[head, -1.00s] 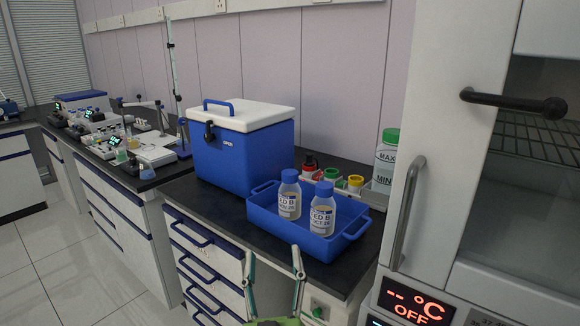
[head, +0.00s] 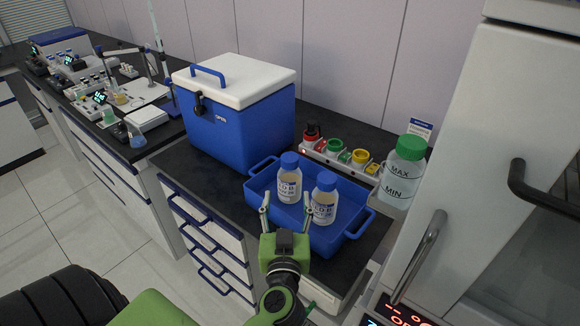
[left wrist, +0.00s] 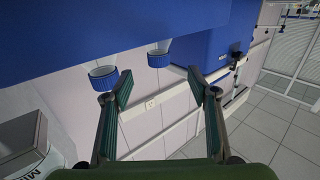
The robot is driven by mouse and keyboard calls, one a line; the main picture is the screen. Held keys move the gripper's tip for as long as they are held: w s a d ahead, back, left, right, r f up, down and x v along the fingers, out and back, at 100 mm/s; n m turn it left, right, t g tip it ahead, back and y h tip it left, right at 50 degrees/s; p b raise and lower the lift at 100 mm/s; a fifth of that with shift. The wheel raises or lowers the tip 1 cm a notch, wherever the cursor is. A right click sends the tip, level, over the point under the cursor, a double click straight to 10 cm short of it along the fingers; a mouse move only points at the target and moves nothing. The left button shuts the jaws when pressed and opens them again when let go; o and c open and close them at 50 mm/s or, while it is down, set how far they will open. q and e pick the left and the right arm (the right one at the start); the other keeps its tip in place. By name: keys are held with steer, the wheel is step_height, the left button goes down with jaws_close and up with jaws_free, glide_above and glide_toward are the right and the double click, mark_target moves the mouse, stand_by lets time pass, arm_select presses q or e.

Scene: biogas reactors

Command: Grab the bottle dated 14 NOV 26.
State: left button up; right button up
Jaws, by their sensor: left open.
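Two clear bottles with blue caps and white labels stand upright in the blue tray (head: 262,178) in the head view. The left bottle (head: 289,180) is a little farther back; the right bottle (head: 324,200) is nearer. Their label dates are too small to read surely now. My left gripper (head: 287,210) is open and empty at the tray's front edge, its fingers pointing toward the bottles. In the left wrist view, which looks upside down, two blue caps (left wrist: 103,78) (left wrist: 158,59) show beyond the open fingers, apart from them. My right gripper is not in view.
A blue cooler box (head: 240,125) with a white lid stands left of the tray. Behind the tray are a rack with coloured-ring containers (head: 334,149) and a large green-capped bottle (head: 402,170). A white cabinet with handles (head: 420,255) stands close on the right.

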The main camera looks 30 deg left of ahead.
mark_target(289, 169)
arm_select(q)
steer(key=x, duration=0.6)
steer(key=shift+w+a+r, duration=0.1)
steer(key=shift+w+r, duration=0.1)
steer(key=x, duration=0.5)
steer(key=shift+w+f, duration=0.1)
steer(key=shift+w, duration=0.35)
steer(key=shift+s, duration=0.1)
steer(key=c, duration=0.4)
jaws_close()
